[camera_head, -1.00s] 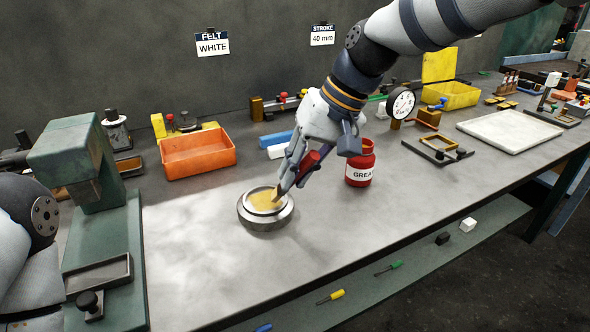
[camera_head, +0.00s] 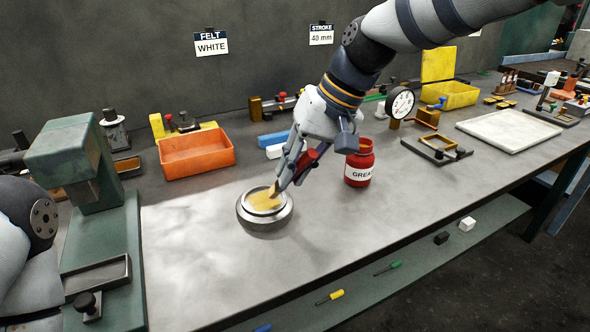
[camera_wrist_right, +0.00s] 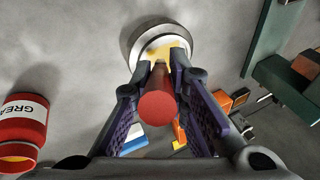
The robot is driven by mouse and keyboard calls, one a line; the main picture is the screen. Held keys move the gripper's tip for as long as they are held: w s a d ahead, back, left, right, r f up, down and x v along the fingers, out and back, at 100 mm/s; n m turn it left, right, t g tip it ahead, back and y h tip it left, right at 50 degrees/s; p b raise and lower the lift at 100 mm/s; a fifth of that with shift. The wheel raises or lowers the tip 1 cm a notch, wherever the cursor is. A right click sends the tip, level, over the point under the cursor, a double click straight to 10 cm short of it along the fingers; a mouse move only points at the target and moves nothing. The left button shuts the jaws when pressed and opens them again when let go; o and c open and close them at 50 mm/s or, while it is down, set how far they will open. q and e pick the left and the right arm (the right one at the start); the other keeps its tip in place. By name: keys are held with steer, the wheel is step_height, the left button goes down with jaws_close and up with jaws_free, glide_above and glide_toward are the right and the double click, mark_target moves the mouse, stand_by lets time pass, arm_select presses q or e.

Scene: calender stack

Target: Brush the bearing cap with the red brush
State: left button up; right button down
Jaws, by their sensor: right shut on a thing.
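The bearing cap (camera_head: 268,219), a round metal disc with a yellow top, lies on the bench in front of my right gripper (camera_head: 290,172). The red brush (camera_head: 309,158) is held tilted in that gripper, its bristle end down at the cap's yellow top. In the right wrist view the gripper (camera_wrist_right: 157,80) is shut around the brush; the round red handle end (camera_wrist_right: 157,105) faces the camera and the cap (camera_wrist_right: 150,36) lies beyond the fingertips. Whether the bristles touch the cap is unclear. Part of my left arm shows at the left edge, its gripper out of view.
A red grease jar (camera_head: 359,165) stands just right of my right gripper, also in the wrist view (camera_wrist_right: 22,125). An orange bin (camera_head: 197,153) is behind the cap and a green press (camera_head: 80,165) stands left.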

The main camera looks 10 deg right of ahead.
steer(key=shift+w+a+f+b, duration=0.2)
steer(key=shift+w+f, duration=0.15)
steer(key=shift+w, duration=0.2)
steer(key=shift+w+a+f+b, duration=0.15)
steer(key=shift+w+f, duration=0.15)
steer(key=shift+w, duration=0.2)
steer(key=shift+w+a+r, duration=0.1)
steer(key=shift+w, duration=0.15)
steer(key=shift+r, duration=0.15)
steer(key=s, duration=0.1)
steer(key=s+p, duration=0.1)
steer(key=s+d, duration=0.1)
steer(key=shift+r, duration=0.4)
steer(key=shift+s+d, duration=0.15)
steer(key=shift+s, duration=0.1)
steer(key=shift+f, duration=0.15)
steer(key=w, duration=0.1)
steer(key=w+a+f, duration=0.1)
steer(key=shift+w+b, duration=0.3)
steer(key=shift+b, duration=0.1)
steer(key=shift+w+a+r, duration=0.2)
steer(key=shift+w, duration=0.3)
arm_select(q)
steer(key=shift+s+f, duration=0.3)
steer(key=shift+s, duration=0.05)
arm_select(e)
step_height(320, 180, up, 6)
steer(key=shift+r, duration=0.25)
